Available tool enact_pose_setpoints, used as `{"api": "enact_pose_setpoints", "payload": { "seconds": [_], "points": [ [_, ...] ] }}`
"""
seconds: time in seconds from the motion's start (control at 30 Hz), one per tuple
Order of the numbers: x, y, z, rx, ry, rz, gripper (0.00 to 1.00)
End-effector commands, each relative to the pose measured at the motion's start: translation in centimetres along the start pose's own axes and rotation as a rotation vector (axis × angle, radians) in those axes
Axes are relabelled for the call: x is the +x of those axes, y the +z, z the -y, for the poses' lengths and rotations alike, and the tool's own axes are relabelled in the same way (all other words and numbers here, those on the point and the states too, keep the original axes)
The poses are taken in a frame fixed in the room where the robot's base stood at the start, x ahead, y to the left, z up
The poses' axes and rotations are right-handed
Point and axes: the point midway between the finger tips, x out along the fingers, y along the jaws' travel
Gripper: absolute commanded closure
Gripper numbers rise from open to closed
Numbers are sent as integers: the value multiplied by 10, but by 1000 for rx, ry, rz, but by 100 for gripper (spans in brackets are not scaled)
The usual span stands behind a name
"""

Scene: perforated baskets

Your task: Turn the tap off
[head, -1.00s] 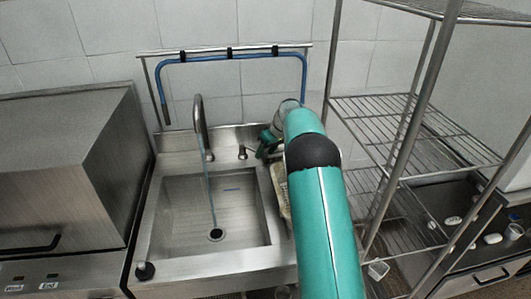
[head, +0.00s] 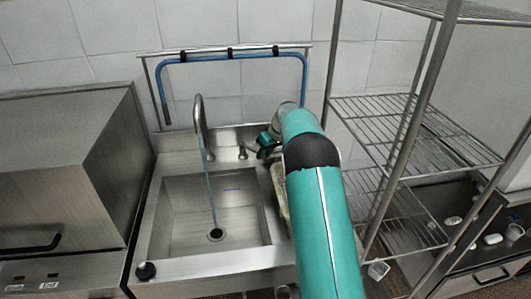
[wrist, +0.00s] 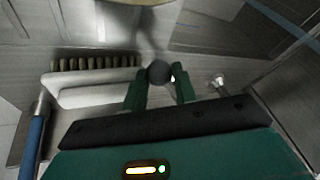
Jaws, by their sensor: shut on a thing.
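The tap (head: 200,115) is a tall curved metal spout at the back of the sink (head: 165,222). A thin bluish stream of water (head: 211,195) runs from it to the drain. My gripper (head: 264,147) is at the sink's back right corner, right of a small upright fitting (head: 242,152). In the wrist view, the green fingers of my gripper (wrist: 159,86) are shut on a dark round knob (wrist: 158,72), which seems to be the tap handle. The arm hides part of this area in the head view.
A white-backed brush (wrist: 95,92) lies left of the fingers in the wrist view. A blue hose (head: 230,57) hangs on a wall rail. A wire rack (head: 400,125) stands close right of my arm. A steel appliance (head: 65,175) stands left.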

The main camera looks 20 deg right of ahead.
Motion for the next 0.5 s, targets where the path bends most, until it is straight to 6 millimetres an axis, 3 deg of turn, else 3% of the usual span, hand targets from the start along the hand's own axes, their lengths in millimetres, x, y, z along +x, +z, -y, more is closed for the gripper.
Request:
{"api": "enact_pose_setpoints", "payload": {
  "seconds": [0.5],
  "points": [
    [5,5,41,308,129,-65,100]
  ]
}}
